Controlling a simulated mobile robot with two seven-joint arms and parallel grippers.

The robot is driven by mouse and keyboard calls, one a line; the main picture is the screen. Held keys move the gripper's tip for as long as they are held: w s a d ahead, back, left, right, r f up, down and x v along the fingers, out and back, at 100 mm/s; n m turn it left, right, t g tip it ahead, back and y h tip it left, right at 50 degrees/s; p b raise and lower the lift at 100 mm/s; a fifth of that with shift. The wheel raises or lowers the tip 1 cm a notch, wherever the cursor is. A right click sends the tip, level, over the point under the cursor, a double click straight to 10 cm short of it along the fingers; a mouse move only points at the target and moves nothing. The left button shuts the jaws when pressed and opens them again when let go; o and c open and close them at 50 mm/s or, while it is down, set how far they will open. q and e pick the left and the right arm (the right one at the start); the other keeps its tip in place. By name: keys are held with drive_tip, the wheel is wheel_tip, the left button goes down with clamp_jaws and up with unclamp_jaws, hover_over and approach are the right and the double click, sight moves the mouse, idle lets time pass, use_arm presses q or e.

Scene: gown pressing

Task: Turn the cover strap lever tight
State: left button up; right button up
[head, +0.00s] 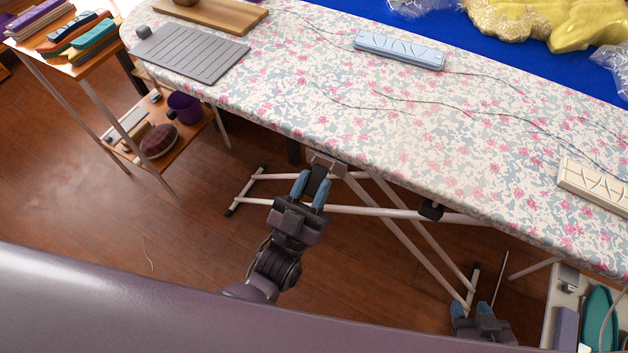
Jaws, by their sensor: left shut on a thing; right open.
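The ironing board (340,120) with its floral cover runs across the view. A grey bracket with a dark lever (321,168) shows at the board's near edge, left of the middle. My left gripper (312,189) has its blue fingers on either side of the dark lever and is shut on it, just below the edge. The fingers hide part of the lever, and the strap itself cannot be made out. My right gripper (472,310) is at the bottom right, low and apart from the board, open and empty; its lower part is cut off by the frame.
A grey ribbed plate (190,53), a blue block (399,49) and a cream block (594,184) lie on the board. White crossed legs (400,230) stand under it. A side shelf (185,128) stands left, and a tray with a teal item (598,318) at lower right.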

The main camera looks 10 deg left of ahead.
idle(0.4)
use_arm(q)
drive_tip(key=o, duration=0.9)
drive_tip(key=v, duration=1)
drive_tip(key=shift+s+a+f+b, duration=0.1)
drive_tip(key=shift+s+f+b, duration=0.15)
drive_tip(key=shift+s+b, duration=0.1)
drive_tip(key=shift+w, duration=0.1)
